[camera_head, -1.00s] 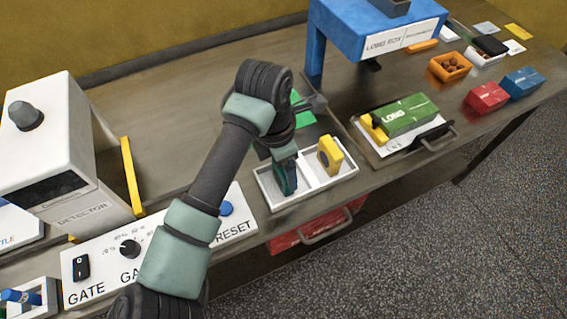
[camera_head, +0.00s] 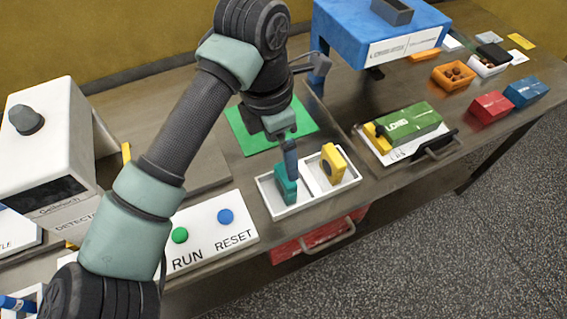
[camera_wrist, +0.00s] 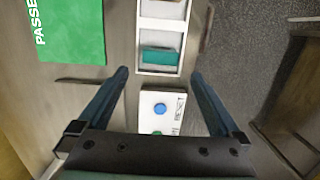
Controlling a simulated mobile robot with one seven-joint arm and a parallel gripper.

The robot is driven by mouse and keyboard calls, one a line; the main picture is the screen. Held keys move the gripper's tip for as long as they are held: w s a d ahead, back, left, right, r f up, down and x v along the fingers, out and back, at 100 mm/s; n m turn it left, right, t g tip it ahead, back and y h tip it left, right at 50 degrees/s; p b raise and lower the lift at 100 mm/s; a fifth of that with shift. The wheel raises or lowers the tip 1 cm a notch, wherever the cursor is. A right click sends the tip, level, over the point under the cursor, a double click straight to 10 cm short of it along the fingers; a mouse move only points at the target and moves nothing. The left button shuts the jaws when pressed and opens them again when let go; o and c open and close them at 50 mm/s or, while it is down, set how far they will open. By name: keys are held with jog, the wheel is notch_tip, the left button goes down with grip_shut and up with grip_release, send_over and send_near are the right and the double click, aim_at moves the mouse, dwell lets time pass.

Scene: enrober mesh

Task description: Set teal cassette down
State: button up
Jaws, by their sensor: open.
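The teal cassette (camera_head: 286,187) stands in the left compartment of the white two-part tray (camera_head: 281,212). In the wrist view the teal cassette (camera_wrist: 159,56) shows beyond my fingertips, lying across its compartment of the tray (camera_wrist: 158,71). My gripper (camera_head: 290,152) is above the cassette, and in the wrist view my gripper (camera_wrist: 161,75) has its fingers wide apart with nothing between them. A yellow cassette (camera_head: 333,164) stands in the right compartment.
A green mat (camera_head: 250,137) lies behind the tray. The control panel (camera_head: 207,253) with a green RUN button (camera_head: 180,235) and blue RESET button (camera_head: 225,216) is at front left. A tray with a green LONG box (camera_head: 410,122) is to the right. A red drawer (camera_head: 300,246) hangs below.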

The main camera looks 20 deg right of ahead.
jog(key=shift+a+r, duration=0.15)
jog(key=shift+r, duration=1.3)
